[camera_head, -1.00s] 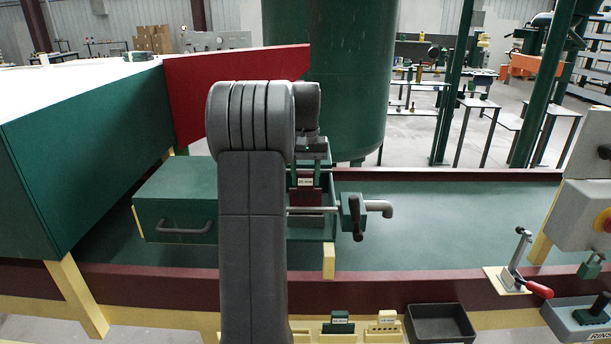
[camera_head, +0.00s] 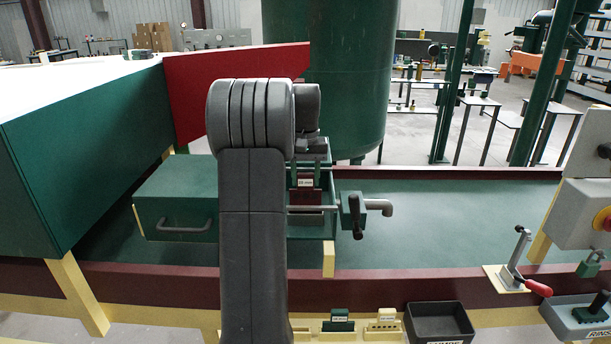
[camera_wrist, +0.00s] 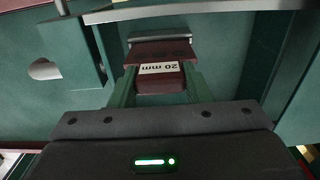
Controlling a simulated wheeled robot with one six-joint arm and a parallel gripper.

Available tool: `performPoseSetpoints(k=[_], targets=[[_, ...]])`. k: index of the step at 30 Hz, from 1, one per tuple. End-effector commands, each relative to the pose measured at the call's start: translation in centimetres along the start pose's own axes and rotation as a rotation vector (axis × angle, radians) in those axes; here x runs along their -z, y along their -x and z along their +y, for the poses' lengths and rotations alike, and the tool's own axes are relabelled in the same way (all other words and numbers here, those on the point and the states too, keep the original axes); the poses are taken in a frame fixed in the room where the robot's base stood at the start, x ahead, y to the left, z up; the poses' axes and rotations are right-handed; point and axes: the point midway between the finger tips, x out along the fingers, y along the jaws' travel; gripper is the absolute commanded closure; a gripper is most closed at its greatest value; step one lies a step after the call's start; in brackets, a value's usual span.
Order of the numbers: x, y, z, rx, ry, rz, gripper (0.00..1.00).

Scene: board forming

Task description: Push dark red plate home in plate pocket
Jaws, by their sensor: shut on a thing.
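The dark red plate (camera_wrist: 160,85) carries a white label reading "20 mm" and sits between the two green fingers of my gripper (camera_wrist: 162,90) in the wrist view. My gripper is shut on it. The plate's far part meets a dark red block (camera_wrist: 160,52) below a grey metal bar (camera_wrist: 160,40); I cannot tell how deep it sits in the plate pocket. In the head view the plate's label (camera_head: 305,183) shows just right of my arm, over the green fixture (camera_head: 312,228). My arm hides the fixture's left part, and the fingertips are hard to make out there.
A green box with a handle (camera_head: 186,228) stands left of my arm. A clamp with a grey crank (camera_head: 376,206) is to the right. A red-handled toggle clamp (camera_head: 524,270) and a black tray (camera_head: 440,323) are nearer.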

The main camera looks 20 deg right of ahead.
Motion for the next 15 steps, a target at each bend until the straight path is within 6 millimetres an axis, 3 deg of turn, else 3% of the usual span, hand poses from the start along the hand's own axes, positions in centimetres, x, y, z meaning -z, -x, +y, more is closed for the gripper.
performPoseSetpoints(k=[15], targets=[[0.0,-1.4,0.0,0.0,0.0,0.001,0.96]])
